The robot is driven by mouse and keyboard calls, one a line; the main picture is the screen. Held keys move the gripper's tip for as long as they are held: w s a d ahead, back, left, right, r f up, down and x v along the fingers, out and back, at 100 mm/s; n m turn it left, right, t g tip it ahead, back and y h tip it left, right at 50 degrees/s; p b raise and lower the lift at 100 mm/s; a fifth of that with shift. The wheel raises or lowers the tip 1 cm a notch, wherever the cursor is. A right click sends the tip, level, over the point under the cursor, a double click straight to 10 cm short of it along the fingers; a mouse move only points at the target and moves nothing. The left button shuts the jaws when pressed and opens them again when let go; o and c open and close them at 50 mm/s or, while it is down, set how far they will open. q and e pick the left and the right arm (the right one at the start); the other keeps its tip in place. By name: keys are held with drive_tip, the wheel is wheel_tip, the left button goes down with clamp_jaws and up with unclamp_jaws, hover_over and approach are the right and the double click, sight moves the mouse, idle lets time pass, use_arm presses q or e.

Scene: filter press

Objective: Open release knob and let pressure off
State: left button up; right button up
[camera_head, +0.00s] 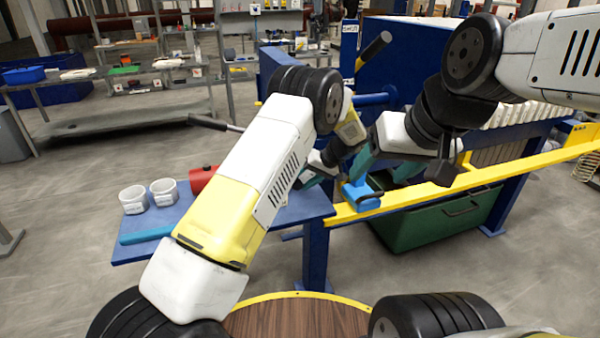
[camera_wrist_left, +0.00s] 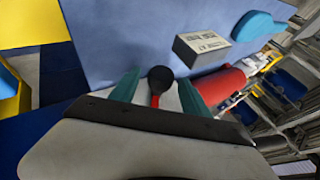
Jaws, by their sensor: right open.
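A black ball-shaped knob (camera_wrist_left: 160,78) on a short red stem (camera_wrist_left: 156,101) shows in the left wrist view; I take it for the release knob. The teal fingers of my left gripper (camera_wrist_left: 159,78) stand apart on either side of it, with a visible gap on each side. In the head view the left gripper (camera_head: 306,181) is low over the blue table's right end, and my own arm hides the knob. My right gripper (camera_head: 388,166) is open, its teal fingers spread above the yellow rail, near a light-blue bracket-like part (camera_head: 360,196).
The blue table (camera_head: 140,252) carries two white cups (camera_head: 133,199), (camera_head: 164,191), a red cylinder (camera_head: 203,179) and a teal tool (camera_head: 146,235). A yellow rail (camera_head: 480,180) runs along the blue press, above a green bin (camera_head: 425,222). A labelled grey block (camera_wrist_left: 203,46) is near the knob.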

use_arm(q)
drive_tip(key=shift+d+r, duration=0.1)
drive_tip(key=v, duration=0.7)
drive_tip(key=shift+d+r, duration=0.15)
drive_tip(key=shift+r, duration=0.05)
